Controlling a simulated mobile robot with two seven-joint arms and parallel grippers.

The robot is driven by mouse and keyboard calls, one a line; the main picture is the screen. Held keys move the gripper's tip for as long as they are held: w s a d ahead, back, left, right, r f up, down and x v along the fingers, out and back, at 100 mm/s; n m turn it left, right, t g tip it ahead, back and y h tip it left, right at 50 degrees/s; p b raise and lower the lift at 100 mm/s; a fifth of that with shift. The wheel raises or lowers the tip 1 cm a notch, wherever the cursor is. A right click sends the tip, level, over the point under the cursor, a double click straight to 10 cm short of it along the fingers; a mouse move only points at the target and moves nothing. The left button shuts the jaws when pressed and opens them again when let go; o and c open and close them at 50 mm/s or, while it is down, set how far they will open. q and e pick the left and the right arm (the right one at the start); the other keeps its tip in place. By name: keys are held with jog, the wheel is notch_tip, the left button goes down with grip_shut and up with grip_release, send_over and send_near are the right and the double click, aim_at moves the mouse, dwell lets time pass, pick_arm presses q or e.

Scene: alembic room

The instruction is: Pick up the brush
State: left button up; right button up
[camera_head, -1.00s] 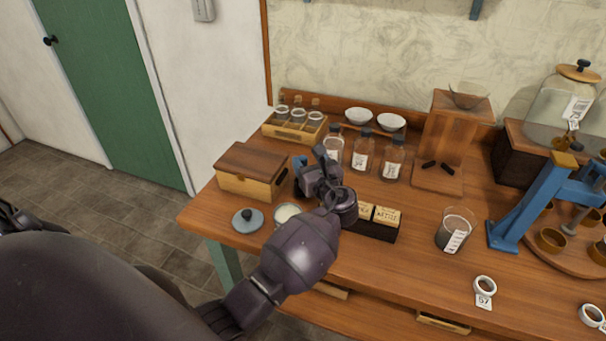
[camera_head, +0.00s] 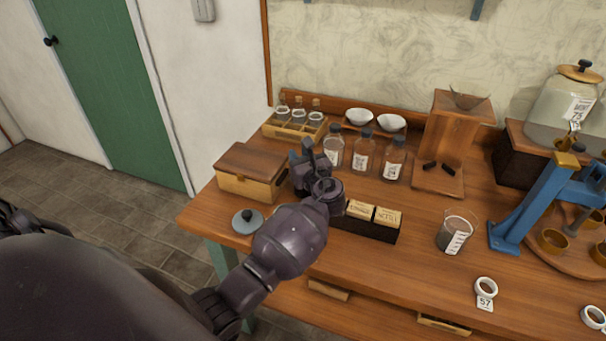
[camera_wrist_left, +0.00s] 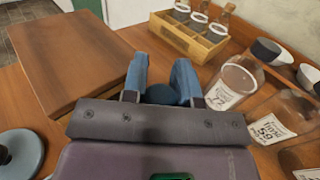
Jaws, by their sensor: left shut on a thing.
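My left gripper (camera_head: 303,160) is over the table, between the wooden box and the glass bottles. In the left wrist view its two blue fingers (camera_wrist_left: 162,80) stand a little apart, with a dark rounded thing (camera_wrist_left: 160,94) between them, which I take to be the brush. The gripper is shut on it. Most of the brush is hidden by the fingers and wrist, so its bristles and its height above the table cannot be made out. My right gripper does not show.
A lidded wooden box (camera_head: 252,172) stands left of the gripper, and labelled bottles (camera_head: 362,156) stand to its right. A vial rack (camera_head: 294,128) is behind. A black tray of labelled packets (camera_head: 368,228), a grey lid (camera_head: 247,221) and a beaker (camera_head: 455,232) are nearer the front.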

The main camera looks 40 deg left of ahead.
pick_arm(q)
jog(key=shift+r, duration=0.25)
notch_tip(320, 180, up, 20)
jog(key=p, duration=0.3)
jog(key=shift+f+p, duration=0.2)
jog(key=shift+p, duration=0.2)
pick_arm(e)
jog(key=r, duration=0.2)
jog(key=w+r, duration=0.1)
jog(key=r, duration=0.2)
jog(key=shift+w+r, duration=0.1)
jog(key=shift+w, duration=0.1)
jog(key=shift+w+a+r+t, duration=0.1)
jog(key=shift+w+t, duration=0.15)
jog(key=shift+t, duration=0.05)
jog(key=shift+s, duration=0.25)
